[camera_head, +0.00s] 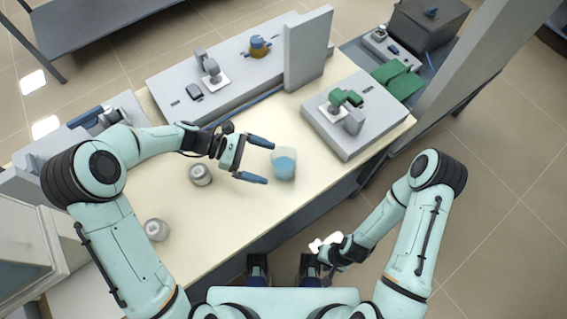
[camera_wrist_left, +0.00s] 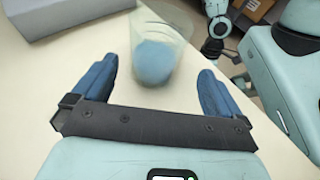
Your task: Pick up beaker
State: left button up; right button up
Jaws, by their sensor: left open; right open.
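The beaker (camera_head: 284,166) is clear with blue contents and stands on the cream table. My left gripper (camera_head: 260,160) is open just to the left of it, with its two blue fingers pointing toward it. In the left wrist view the beaker (camera_wrist_left: 158,50) is ahead of and between the open fingers (camera_wrist_left: 155,85), and no finger appears to touch it. My right gripper (camera_head: 318,270) hangs in front of the table's near edge, away from the beaker; its fingers are hard to make out.
Two small grey-white jars (camera_head: 201,175) (camera_head: 157,229) stand on the table (camera_head: 240,215) left of the beaker. A grey platform (camera_head: 357,130) with green items is at right. A long grey platform (camera_head: 235,90) with an upright panel (camera_head: 308,48) lies behind. The near table is clear.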

aim_at(284, 165)
pick_arm(q)
jog(key=x, duration=0.6)
jog(key=shift+w+d, duration=0.25)
jog(key=shift+w, duration=0.1)
pick_arm(e)
jog(key=shift+w, duration=0.1)
pick_arm(q)
jog(key=c, duration=1.3)
jog(key=shift+r, duration=0.15)
notch_tip(284, 165, up, 18)
jog(key=shift+f+p, duration=0.1)
jog(key=shift+p, duration=1.05)
pick_arm(e)
jog(key=shift+w+r, duration=0.25)
jog(key=shift+r, duration=0.35)
jog(key=shift+w+r, duration=0.2)
jog(key=shift+r, duration=0.35)
